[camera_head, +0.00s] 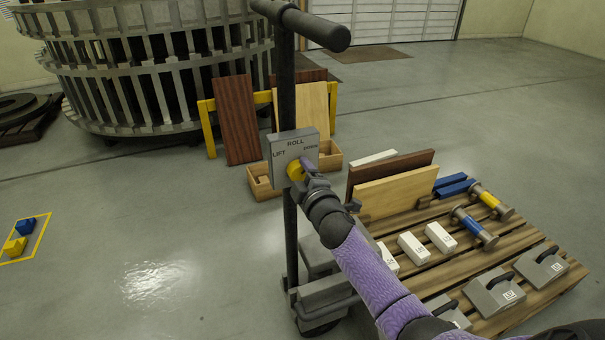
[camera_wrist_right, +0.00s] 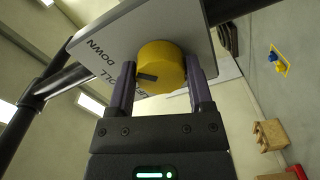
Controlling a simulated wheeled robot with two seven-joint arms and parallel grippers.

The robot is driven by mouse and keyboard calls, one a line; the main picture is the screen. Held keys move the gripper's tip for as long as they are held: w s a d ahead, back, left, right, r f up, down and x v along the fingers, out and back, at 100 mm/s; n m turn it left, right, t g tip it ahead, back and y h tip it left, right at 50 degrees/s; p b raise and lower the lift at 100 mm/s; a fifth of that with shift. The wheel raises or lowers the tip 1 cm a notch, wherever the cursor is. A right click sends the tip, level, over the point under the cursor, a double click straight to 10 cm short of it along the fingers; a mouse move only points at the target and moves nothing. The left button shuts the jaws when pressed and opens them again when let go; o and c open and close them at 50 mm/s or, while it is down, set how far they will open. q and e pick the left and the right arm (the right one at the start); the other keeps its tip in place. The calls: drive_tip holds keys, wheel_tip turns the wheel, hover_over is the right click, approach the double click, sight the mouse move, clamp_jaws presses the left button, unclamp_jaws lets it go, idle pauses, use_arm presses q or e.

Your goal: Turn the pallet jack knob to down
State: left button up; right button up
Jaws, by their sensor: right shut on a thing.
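The yellow knob (camera_head: 294,171) sits on the grey plate (camera_head: 291,146) of the pallet jack's upright black post. The plate reads LIFT at left, ROLL at top and DOWN at right. My right gripper (camera_head: 304,168) reaches the knob from the right. In the right wrist view the gripper (camera_wrist_right: 161,82) has one finger on each side of the knob (camera_wrist_right: 165,60) and is shut on it. A dark mark shows on the knob's lower left, on the side of the ROLL and DOWN lettering; its exact setting is hard to tell. My left gripper is not in view.
A wooden pallet (camera_head: 524,257) at right carries boards, white blocks, grey handled weights and blue and yellow spools. The jack's black handle (camera_head: 318,30) is above the plate. A large slatted metal ring (camera_head: 160,85) stands behind. The floor at left is mostly clear.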

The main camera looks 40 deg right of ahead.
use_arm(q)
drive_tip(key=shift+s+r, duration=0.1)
use_arm(e)
drive_tip(key=shift+m, duration=0.4)
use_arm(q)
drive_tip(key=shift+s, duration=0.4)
use_arm(e)
drive_tip(key=o, duration=1.3)
drive_tip(key=shift+c, duration=0.2)
drive_tip(key=shift+s, duration=0.1)
use_arm(q)
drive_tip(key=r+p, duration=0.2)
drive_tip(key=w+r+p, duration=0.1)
drive_tip(key=p, duration=0.1)
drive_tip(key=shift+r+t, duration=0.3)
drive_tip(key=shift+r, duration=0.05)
use_arm(e)
drive_tip(key=v, duration=0.9)
drive_tip(key=shift+s, duration=0.35)
